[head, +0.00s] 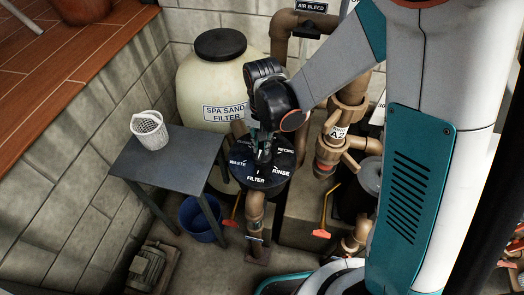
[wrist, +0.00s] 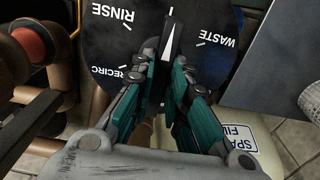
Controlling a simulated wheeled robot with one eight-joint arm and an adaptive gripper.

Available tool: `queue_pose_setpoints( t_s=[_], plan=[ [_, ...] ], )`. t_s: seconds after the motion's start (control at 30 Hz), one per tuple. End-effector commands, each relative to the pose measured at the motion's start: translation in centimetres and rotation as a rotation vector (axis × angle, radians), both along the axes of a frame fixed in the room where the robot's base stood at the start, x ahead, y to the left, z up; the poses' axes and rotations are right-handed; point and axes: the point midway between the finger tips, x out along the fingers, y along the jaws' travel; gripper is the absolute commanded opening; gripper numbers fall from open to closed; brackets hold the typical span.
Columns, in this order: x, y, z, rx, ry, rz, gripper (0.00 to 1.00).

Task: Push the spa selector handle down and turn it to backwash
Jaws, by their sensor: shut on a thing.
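The spa selector valve is a round black dial (head: 280,183) on a brown pipe in front of the spa sand filter. White labels WASTE, FILTER, RINSE and RECIRC show on it; a label at the upper left is partly covered, and I cannot read BACKWASH. The dial fills the top of the wrist view (wrist: 205,20). The selector handle (wrist: 170,36) is dark with a white pointer tip, which points between RINSE and WASTE, towards the FILTER side. My gripper (wrist: 166,62) is shut on the handle, a finger on each side. In the head view my gripper (head: 263,150) comes down over the dial's middle.
The spa sand filter tank (head: 213,78) stands behind the dial. A grey table (head: 165,170) with a white basket (head: 149,131) is to the left, a blue bucket (head: 199,220) below it. Brown pipes with an orange-handled valve (head: 323,215) stand close on the right.

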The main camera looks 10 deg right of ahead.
Motion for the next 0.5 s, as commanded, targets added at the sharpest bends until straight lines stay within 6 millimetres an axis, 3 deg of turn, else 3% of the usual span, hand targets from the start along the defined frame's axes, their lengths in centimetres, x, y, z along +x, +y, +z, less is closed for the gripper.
queue_pose_setpoints(
  t_s=[0.5],
  plan=[
    [-0.03,0.00,-0.72,0.000,0.000,0.070,0.00]
  ],
)
